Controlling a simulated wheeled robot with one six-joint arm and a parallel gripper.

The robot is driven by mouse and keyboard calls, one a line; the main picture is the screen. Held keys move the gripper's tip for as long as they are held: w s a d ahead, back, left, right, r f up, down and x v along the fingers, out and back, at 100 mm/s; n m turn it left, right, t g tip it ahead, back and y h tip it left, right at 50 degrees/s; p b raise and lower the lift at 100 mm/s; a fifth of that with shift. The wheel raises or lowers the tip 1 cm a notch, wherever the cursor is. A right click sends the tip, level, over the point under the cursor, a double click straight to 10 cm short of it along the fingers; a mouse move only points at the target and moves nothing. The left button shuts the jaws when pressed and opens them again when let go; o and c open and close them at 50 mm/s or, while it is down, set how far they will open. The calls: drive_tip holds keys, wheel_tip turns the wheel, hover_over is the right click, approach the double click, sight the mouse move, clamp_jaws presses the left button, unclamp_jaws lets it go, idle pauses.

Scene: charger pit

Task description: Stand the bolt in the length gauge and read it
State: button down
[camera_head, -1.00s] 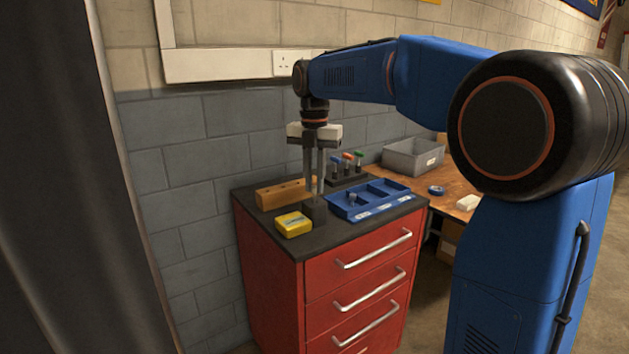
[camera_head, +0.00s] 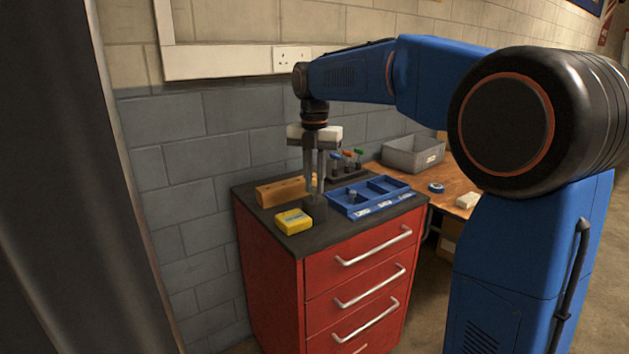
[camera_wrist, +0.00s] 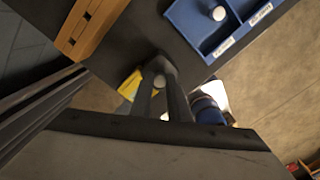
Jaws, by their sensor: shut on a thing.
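My gripper (camera_head: 315,190) points down and is shut on the bolt (camera_wrist: 160,81), whose pale round head shows between the fingers in the wrist view. In the head view the fingers hide the bolt.
A blue compartment tray (camera_head: 385,207) lies to the right, with a pale-headed piece (camera_wrist: 218,14) in it. A wooden block (camera_head: 270,195) with holes is at the back left. A rack of coloured-handled tools (camera_head: 347,173) stands behind. A grey bin (camera_head: 412,154) is on the wooden bench.

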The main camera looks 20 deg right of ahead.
sight(315, 188)
drive_tip(key=shift+f, duration=0.75)
drive_tip(key=c, duration=1.6)
unclamp_jaws()
wheel_tip(315, 188, up, 17)
drive_tip(key=shift+r, duration=0.15)
drive_tip(key=s+d+f+m+t, duration=0.1)
drive_tip(key=s+d+f+m, duration=0.1)
drive_tip(key=s+f+m, duration=0.7)
drive_tip(key=s+d+f+m+t, duration=0.2)
drive_tip(key=s+f+m, duration=0.8)
drive_tip(key=s, duration=0.3)
drive_tip(key=s+d+f+m+t, duration=0.1)
drive_tip(key=s+d+f+m, duration=0.2)
drive_tip(key=s+f+m, duration=0.6)
drive_tip(key=shift+s+f+m+t, duration=0.4)
drive_tip(key=shift+s+f, duration=0.85)
drive_tip(key=shift+f, duration=0.25)
